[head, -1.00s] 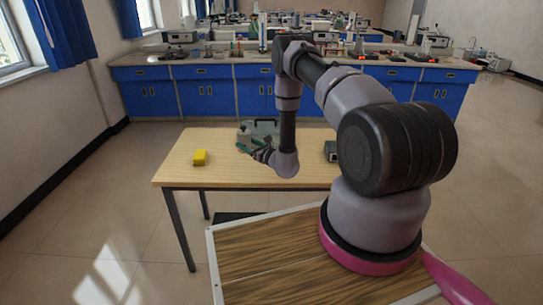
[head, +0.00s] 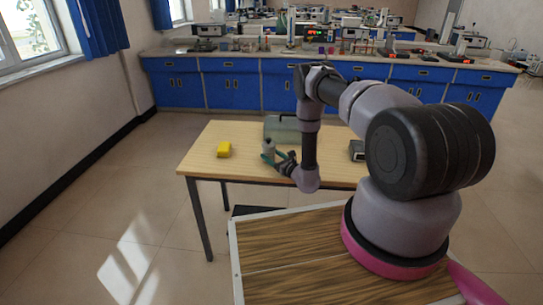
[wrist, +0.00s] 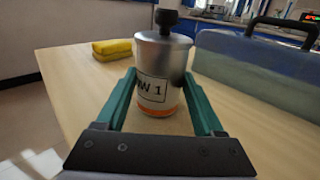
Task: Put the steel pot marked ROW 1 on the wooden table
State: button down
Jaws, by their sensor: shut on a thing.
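The steel pot marked ROW 1 (wrist: 158,72) is a grey metal cylinder with a black knob on top, a white label partly reading "W 1" and an orange band near its base. It also shows small in the head view (head: 268,147). My gripper (wrist: 160,88) is shut on it, with a green finger on either side; the gripper also shows in the head view (head: 275,156). The pot is upright over the left part of the wooden table (head: 213,166). I cannot tell whether its base touches the tabletop.
A yellow block (head: 224,149) lies on the table left of the pot. A grey-green case with a dark handle (wrist: 250,65) stands close behind and right of it. A dark box (head: 356,150) sits farther right. Bare tabletop shows in front of the yellow block.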

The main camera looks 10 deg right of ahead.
grip_release()
